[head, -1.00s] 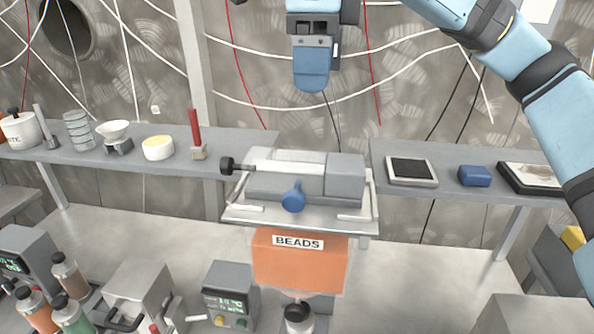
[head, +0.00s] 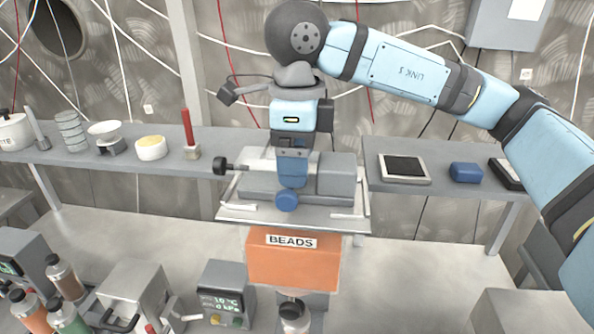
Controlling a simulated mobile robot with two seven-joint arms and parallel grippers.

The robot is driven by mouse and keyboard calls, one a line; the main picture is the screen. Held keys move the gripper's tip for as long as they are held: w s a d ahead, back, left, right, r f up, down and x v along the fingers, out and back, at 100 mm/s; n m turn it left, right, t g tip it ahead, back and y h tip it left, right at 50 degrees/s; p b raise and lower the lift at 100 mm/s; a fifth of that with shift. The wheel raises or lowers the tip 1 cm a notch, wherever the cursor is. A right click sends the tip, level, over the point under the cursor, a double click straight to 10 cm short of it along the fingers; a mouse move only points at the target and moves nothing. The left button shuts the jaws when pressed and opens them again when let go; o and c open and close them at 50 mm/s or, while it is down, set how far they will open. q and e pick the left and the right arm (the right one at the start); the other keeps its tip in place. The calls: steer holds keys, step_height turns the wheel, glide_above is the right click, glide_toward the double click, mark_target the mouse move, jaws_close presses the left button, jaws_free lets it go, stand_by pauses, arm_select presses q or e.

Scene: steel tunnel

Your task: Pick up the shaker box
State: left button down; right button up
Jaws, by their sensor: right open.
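A grey box-shaped unit (head: 336,178), which I take to be the shaker box, lies on a steel tray (head: 235,212) at the centre. It has a black knob at its left end and a blue round knob (head: 286,201) on its front. My right gripper (head: 292,184) points down in front of the unit's middle, just above the blue knob as seen here. It is open and seen edge-on, with nothing visible held. It hides part of the unit, and I cannot tell whether it touches. My left gripper is out of view.
An orange BEADS box (head: 292,264) sits below the tray. The left shelf (head: 120,168) holds a red post (head: 188,128), bowls and a dish. The right shelf (head: 430,184) holds a framed dark panel (head: 404,168) and a blue block (head: 466,172). Bottles stand lower left.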

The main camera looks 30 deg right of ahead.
steer(key=c, duration=1.1)
steer(key=shift+r, duration=0.15)
